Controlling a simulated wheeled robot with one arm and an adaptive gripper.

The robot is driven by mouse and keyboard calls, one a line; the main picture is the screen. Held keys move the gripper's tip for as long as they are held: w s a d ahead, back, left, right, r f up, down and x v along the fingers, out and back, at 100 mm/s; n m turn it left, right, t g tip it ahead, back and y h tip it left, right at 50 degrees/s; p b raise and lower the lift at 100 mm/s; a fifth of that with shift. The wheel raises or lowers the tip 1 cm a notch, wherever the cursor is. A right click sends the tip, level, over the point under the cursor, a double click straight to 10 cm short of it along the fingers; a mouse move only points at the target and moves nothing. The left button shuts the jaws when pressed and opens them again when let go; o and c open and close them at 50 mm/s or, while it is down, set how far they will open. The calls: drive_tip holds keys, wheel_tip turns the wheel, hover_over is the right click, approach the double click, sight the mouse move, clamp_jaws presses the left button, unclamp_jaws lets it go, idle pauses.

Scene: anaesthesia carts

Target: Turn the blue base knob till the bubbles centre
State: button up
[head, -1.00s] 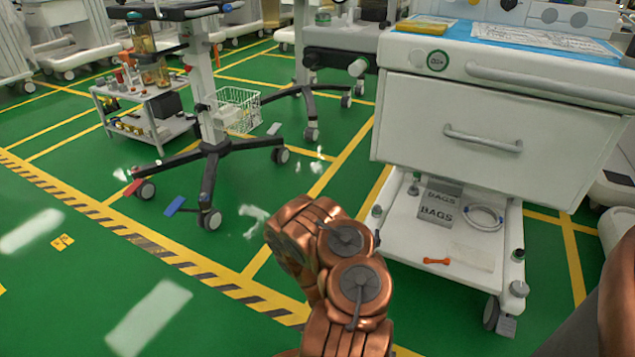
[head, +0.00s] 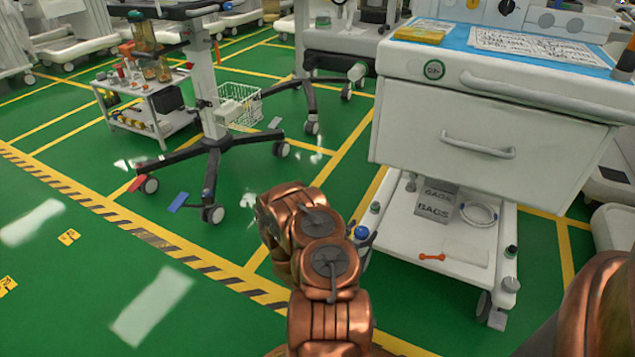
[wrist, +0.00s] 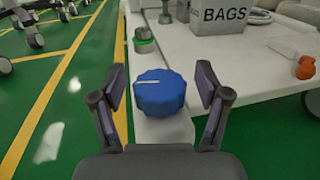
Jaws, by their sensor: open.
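The blue base knob (wrist: 160,93) has a ribbed rim and a white line on its top, and sits at the near corner of the cart's low white base shelf (wrist: 250,68). My gripper (wrist: 160,92) is open, with one finger on each side of the knob and a gap on both sides. In the head view the knob (head: 361,232) shows small beside my gripper (head: 366,240), partly behind my arm. A green-ringed fitting (wrist: 143,40) stands beyond the knob on the same edge. I cannot make out any bubbles.
A grey BAGS box (head: 436,201), a coiled white tube (head: 479,213) and an orange piece (head: 432,257) lie on the shelf. The cart's drawer (head: 470,140) overhangs it.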

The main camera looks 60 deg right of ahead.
drive_tip(key=shift+w+m+g+y+p, duration=0.15)
drive_tip(key=shift+m+g+y, duration=0.2)
drive_tip(key=shift+m+g, duration=0.75)
drive_tip(key=shift+m+g+y+p, duration=0.15)
drive_tip(key=shift+m+g+y, duration=0.35)
drive_tip(key=shift+g, duration=1)
drive_tip(key=shift+f+m+g+y+b, duration=0.1)
drive_tip(key=shift+m+g+y+b, duration=1)
drive_tip(key=shift+m+g, duration=0.75)
drive_tip(key=shift+w+a+r+g, duration=0.15)
drive_tip(key=shift+a+r+g, duration=0.1)
drive_tip(key=shift+g, duration=0.1)
drive_tip(key=p+v, duration=0.3)
drive_tip(key=v, duration=0.4)
drive_tip(key=w+a+r+m+y+p, duration=0.1)
drive_tip(key=a+r+p, duration=0.2)
drive_tip(key=r, duration=0.6)
drive_tip(key=w+a+r+m+y+p, duration=0.1)
drive_tip(key=a+r+m+p, duration=0.1)
drive_tip(key=r, duration=0.6)
drive_tip(key=w+a+r+m+y+p, duration=0.1)
drive_tip(key=a+r+p, duration=0.3)
drive_tip(key=r, duration=0.5)
drive_tip(key=shift+a+r+y+p, duration=0.3)
drive_tip(key=shift+y+p, duration=0.25)
drive_tip(key=shift+p, duration=0.45)
drive_tip(key=shift+m, duration=0.25)
